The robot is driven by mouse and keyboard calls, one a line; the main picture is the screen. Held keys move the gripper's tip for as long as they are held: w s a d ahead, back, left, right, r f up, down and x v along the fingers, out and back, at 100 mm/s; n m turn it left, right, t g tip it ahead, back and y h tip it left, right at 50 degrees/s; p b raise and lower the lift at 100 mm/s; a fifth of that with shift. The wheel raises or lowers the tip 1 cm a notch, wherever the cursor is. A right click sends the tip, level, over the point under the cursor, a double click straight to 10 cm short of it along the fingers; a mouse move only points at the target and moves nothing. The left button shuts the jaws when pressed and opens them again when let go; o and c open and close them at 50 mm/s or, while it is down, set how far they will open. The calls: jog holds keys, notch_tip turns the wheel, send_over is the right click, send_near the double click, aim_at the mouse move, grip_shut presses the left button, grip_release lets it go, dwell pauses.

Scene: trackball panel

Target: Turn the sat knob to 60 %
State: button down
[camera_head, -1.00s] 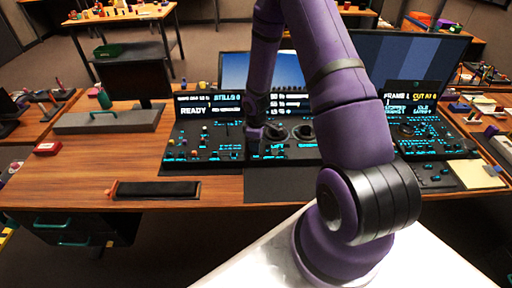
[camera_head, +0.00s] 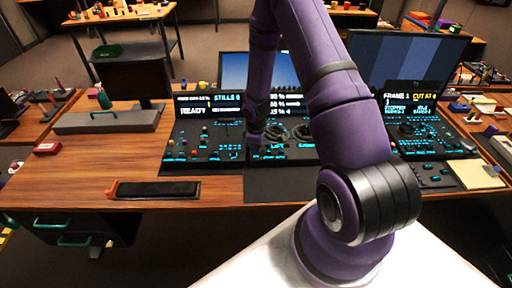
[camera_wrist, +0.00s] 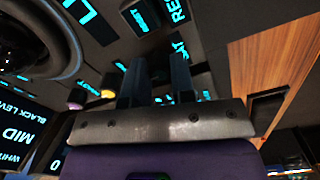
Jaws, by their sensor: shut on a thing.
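My gripper (camera_wrist: 156,66) is low over the dark control panel (camera_wrist: 210,75), its two fingers pointing at the panel face. It is shut on a small knob beside the lettering that ends in "AT" (camera_wrist: 180,48); the fingers hide most of this sat knob. The panel's readout (camera_head: 285,103) shows percent values, but the sat value is too small and covered to read.
A large ringed trackball (camera_wrist: 35,40) lies left of my gripper in the wrist view. A yellow and a purple knob stand nearby. The wooden desk (camera_head: 75,170) has a black padded rest (camera_head: 157,189) at its front. A monitor (camera_head: 405,65) stands behind at right.

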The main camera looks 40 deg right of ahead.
jog(key=m, duration=0.5)
jog(key=c, duration=1)
grip_release()
jog(key=shift+o, duration=0.2)
notch_tip(320, 180, up, 11)
jog(key=shift+f, duration=0.1)
